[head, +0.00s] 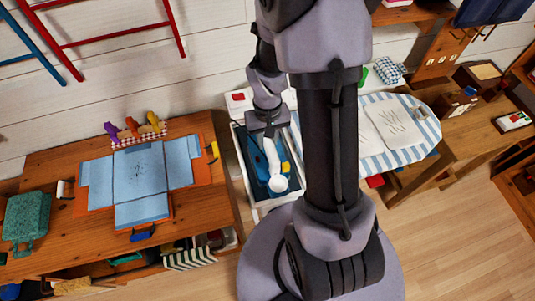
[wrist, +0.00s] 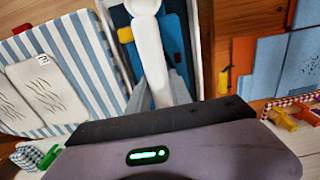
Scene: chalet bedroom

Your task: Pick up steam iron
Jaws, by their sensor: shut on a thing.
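The white steam iron (head: 278,184) shows in the head view below my gripper (head: 272,142), as a long white piece with a rounded end. In the wrist view the white iron (wrist: 151,45) runs upward from between the two grey fingers of my gripper (wrist: 160,92), which is shut on it. It is over or inside an open white-edged tray (head: 243,180) with a blue inside. I cannot tell whether it touches the bottom. The part between the fingers is partly hidden.
A striped ironing board (head: 428,128) with folded cloth lies right of the tray, partly behind my arm. A wooden desk (head: 55,165) with blue sheets (head: 138,172) stands at left. Blue and yellow items lie in the tray. Wooden floor (head: 455,235) is clear at lower right.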

